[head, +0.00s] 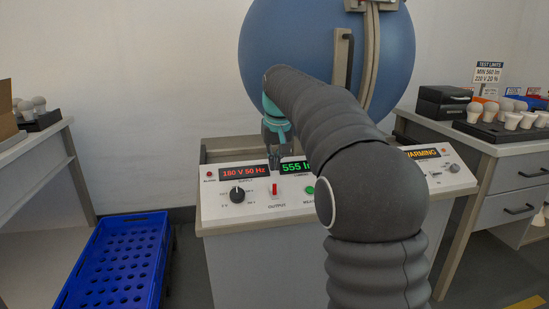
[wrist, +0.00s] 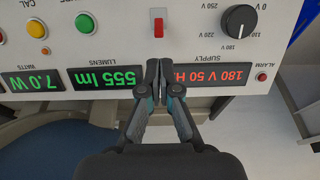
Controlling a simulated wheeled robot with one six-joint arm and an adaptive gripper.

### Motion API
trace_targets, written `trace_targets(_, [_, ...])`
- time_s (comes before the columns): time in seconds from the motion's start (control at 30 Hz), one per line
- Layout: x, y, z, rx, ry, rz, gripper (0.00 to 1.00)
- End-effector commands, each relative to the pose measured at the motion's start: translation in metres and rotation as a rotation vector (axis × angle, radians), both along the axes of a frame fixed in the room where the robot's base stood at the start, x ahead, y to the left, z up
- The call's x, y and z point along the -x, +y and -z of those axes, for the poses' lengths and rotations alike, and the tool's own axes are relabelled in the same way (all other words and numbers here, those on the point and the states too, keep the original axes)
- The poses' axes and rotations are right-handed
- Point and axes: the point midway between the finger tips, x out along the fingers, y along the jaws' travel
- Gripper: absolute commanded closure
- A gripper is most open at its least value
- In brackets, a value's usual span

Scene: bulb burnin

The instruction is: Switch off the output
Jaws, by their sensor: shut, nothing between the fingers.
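The red output switch (head: 275,189) sits on the white sloping front panel, above the word OUTPUT. It also shows in the wrist view (wrist: 158,27), where the panel is upside down. My gripper (wrist: 159,66) is shut and empty, its fingertips over the panel between the lumens and supply displays, apart from the switch in the picture. The supply display (head: 245,172) reads 180 V 50 Hz, and the lumens display (wrist: 108,78) reads 555 lm.
A black supply knob (head: 237,195) is left of the switch, and a green button (head: 310,190) is to its right. A large blue sphere (head: 262,45) stands behind the panel. A blue crate (head: 118,262) stands at left; a bench with bulbs (head: 500,145) is at right.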

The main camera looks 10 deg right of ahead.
Motion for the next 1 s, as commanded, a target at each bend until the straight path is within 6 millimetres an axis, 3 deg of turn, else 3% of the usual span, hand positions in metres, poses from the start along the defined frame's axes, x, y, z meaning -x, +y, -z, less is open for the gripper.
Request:
trace_targets(0.2, [-0.01,0.0,0.036,0.0,0.001,0.0,1.0])
trace_targets(0.4, [-0.015,0.0,0.053,0.0,-0.001,0.0,1.0])
trace_targets(1.0, [-0.016,-0.003,0.058,0.0,-0.02,0.004,1.0])
